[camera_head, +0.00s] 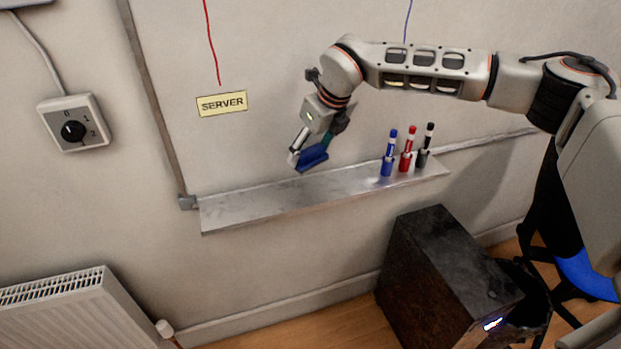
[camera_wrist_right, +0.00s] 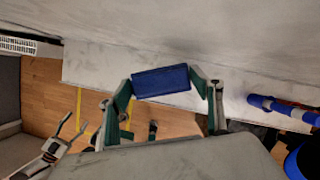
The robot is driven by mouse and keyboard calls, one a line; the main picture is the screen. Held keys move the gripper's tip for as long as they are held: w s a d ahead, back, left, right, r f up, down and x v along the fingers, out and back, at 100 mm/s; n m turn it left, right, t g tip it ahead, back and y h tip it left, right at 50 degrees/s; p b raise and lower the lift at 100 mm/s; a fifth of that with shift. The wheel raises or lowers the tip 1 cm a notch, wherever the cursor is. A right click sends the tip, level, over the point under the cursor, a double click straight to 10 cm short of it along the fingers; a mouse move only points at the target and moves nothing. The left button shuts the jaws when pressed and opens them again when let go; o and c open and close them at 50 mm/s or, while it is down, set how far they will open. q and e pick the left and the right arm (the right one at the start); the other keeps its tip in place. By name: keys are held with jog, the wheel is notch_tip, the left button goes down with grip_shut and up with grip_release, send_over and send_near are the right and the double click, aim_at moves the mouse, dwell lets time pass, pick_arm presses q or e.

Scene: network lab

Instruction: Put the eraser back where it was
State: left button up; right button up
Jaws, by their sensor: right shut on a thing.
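The blue eraser (camera_head: 313,157) is held between the fingers of my right gripper (camera_head: 306,152). In the head view it appears just above the metal ledge (camera_head: 250,207), tilted, near the wall. In the right wrist view the eraser (camera_wrist_right: 161,80) sits lengthwise between the two green-sided fingers, with the pale ledge (camera_wrist_right: 90,68) behind it. Whether it touches the ledge is hard to tell. My left gripper is outside the head view. It shows small at the lower left of the right wrist view (camera_wrist_right: 70,132), fingers apart and empty.
Blue (camera_head: 388,155), red (camera_head: 408,150) and black (camera_head: 425,148) markers stand at the ledge's right end. The ledge's left part is bare. A SERVER label (camera_head: 222,103) is above. A dark cabinet (camera_head: 445,265) stands below right, a radiator (camera_head: 85,315) lower left.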

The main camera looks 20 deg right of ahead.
notch_tip(320, 180, down, 9)
jog(key=shift+f+p, duration=0.1)
jog(key=shift+p, duration=0.25)
jog(key=o, duration=1)
jog(key=shift+c, duration=0.2)
